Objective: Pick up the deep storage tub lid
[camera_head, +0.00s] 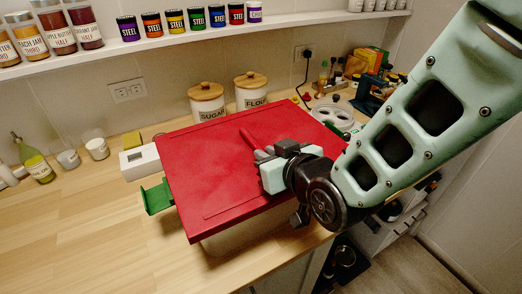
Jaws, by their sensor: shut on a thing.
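The deep storage tub lid (205,170) is a large flat red panel in the middle of the view. It lies over a pale translucent tub (245,236), whose side shows below the lid's front edge. A raised red handle (250,139) stands up from the lid. My gripper (263,156) reaches in from the right and is shut on this handle. The fingertips are partly hidden by the gripper body. I cannot tell whether the lid rests on the tub or is slightly above it.
A green latch (157,197) sticks out at the lid's left. Sugar (207,106) and flour (251,93) canisters stand behind. A white box (138,163) is at the back left. A jar shelf (200,34) runs above. The wooden counter (85,225) is clear at front left.

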